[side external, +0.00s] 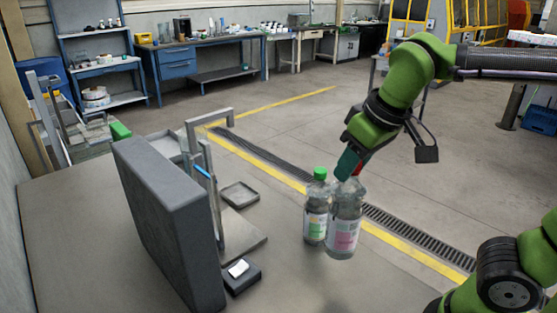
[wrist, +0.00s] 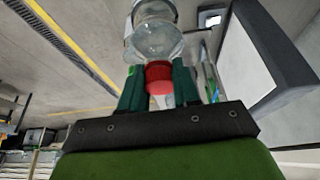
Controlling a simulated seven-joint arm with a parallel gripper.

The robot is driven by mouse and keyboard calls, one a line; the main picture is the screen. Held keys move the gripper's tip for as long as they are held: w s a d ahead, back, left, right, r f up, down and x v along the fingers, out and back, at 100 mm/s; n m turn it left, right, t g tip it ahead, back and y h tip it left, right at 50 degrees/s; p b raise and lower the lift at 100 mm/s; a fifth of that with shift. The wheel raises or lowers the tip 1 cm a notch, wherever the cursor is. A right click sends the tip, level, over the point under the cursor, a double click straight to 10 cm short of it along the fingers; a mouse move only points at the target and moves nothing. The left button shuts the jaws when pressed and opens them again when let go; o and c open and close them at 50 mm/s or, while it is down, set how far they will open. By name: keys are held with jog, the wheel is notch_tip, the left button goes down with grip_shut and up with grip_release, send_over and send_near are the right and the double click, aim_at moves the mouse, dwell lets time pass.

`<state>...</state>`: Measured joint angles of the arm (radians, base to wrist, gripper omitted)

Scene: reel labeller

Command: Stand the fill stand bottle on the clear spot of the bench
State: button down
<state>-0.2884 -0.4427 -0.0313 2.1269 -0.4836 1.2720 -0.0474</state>
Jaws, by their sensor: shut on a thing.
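My gripper (side external: 351,168) is shut on the red cap of a clear bottle (side external: 344,232) with a pink and white label. The bottle hangs roughly upright below the fingers. I cannot tell for certain whether its base touches the bench. In the wrist view the fingers (wrist: 158,76) close on both sides of the red cap (wrist: 159,70), with the clear bottle body (wrist: 154,38) beyond. A second clear bottle (side external: 315,222) with a green cap and green-white label stands just left of and partly behind the held one. The fill stand (side external: 212,190) is an upright metal frame on a plate.
A tall dark grey panel (side external: 165,220) stands on the bench (side external: 75,240), left of the metal frame. A shallow grey tray (side external: 240,195) and a small black block (side external: 241,277) with a white top lie nearby. The bench's front left is bare.

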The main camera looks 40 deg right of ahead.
aim_at(361, 215)
jog(key=s+f, duration=0.2)
jog(key=shift+s+d, duration=0.35)
jog(key=shift+d, duration=0.05)
notch_tip(361, 215, down, 4)
jog(key=shift+s+r, duration=0.1)
jog(key=shift+r, duration=0.15)
jog(key=shift+f, duration=2.3)
jog(key=shift+f, duration=0.2)
jog(key=c, duration=0.8)
grip_release()
